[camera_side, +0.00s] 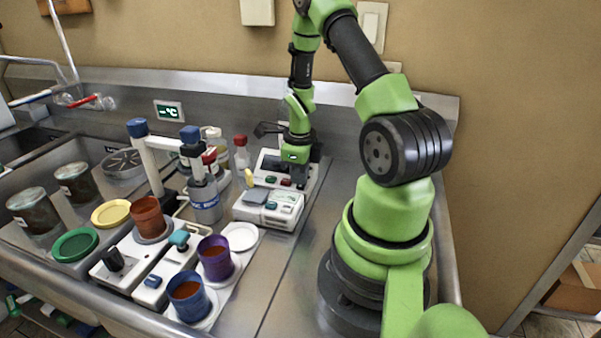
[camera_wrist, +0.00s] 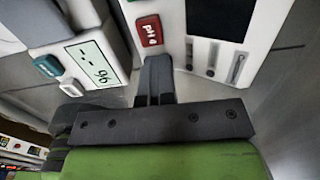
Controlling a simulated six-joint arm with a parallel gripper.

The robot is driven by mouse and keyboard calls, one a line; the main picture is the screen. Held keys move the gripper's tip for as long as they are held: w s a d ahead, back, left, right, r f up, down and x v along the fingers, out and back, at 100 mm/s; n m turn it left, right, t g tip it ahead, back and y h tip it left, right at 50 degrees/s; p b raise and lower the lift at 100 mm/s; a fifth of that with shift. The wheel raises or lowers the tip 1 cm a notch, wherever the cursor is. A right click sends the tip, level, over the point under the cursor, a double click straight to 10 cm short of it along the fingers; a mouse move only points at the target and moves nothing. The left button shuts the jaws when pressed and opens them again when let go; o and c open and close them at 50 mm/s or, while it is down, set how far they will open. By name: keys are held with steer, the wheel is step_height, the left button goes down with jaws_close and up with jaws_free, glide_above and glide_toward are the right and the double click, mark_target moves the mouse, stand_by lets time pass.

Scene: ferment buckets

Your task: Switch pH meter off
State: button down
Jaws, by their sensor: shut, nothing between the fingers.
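The white device with a red button labelled "pH" (camera_wrist: 149,30) and a dark screen (camera_wrist: 220,18) fills the top of the wrist view. No digits show on the visible part of that screen. In the side view this device (camera_side: 270,163) stands at the back, partly hidden by my arm. My gripper (camera_wrist: 158,60) is shut and empty, its fingertips just below the red button in the wrist view. I cannot tell whether they touch the device. In the side view my gripper (camera_side: 300,178) is at the device's right side.
A second white device (camera_side: 268,210) stands in front, with a lit display (camera_wrist: 95,64) and a teal button (camera_wrist: 46,66). Bottles, a stand and coloured cups (camera_side: 215,258) crowd the left. The steel counter (camera_side: 290,275) is bare between the front device and my base.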

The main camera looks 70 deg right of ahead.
steer(key=shift+s+a+f+y, duration=0.2)
steer(key=shift+a+f+y, duration=0.1)
steer(key=shift+a, duration=0.2)
step_height(320, 180, up, 15)
steer(key=shift+w+d+f, duration=0.15)
steer(key=shift+w+d, duration=0.05)
steer(key=shift+d, duration=0.1)
steer(key=w+a+r+n+t+h, duration=0.1)
steer(key=w+a+r+n+t, duration=0.15)
steer(key=a+r+n, duration=0.85)
steer(key=s+a+r+n+t+y, duration=0.1)
steer(key=s+a+n+t, duration=0.1)
steer(key=a+n, duration=0.4)
steer(key=s+a+r+n+t+y, duration=0.1)
steer(key=s+a+n, duration=0.4)
steer(key=n, duration=1)
steer(key=shift+a+t+y, duration=0.4)
steer(key=shift+a+t, duration=0.35)
